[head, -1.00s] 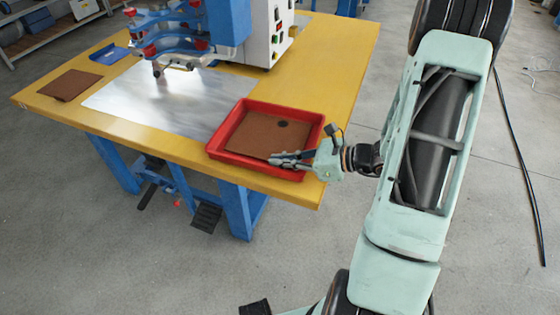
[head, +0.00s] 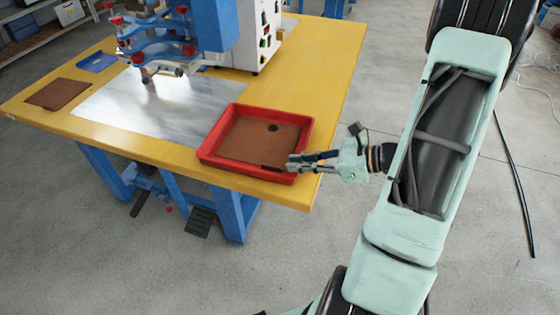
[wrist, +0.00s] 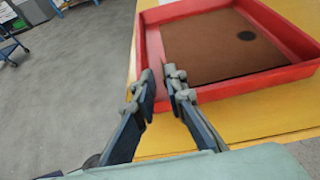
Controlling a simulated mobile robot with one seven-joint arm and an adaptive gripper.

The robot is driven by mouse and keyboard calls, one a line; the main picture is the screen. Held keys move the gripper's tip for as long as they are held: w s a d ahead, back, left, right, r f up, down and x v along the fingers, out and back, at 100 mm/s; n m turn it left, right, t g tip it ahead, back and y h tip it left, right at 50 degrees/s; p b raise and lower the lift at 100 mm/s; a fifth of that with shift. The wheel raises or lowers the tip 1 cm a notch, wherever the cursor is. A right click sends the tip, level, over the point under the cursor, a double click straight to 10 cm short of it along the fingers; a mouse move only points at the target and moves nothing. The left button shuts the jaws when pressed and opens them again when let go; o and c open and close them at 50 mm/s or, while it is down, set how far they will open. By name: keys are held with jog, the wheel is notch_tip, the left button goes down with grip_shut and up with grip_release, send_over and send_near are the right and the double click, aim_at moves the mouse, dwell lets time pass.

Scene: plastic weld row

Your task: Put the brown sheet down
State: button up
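A brown sheet (head: 258,140) with a dark round spot lies in the red tray (head: 205,150), low between its walls. The sheet also shows in the wrist view (wrist: 210,50). My gripper (head: 290,162) is at the tray's near right corner. In the wrist view its two fingertips (wrist: 161,82) are a little apart with nothing between them, just at the tray's near wall. A second brown sheet (head: 57,94) lies flat on the left of the yellow table.
The yellow table (head: 320,85) carries a shiny metal plate (head: 135,105), a blue and white machine (head: 213,28) and a small blue tray (head: 97,62). Grey floor (head: 320,240) is open in front of the table. A black cable lies on the floor at right.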

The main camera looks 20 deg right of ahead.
jog(key=shift+v, duration=1.9)
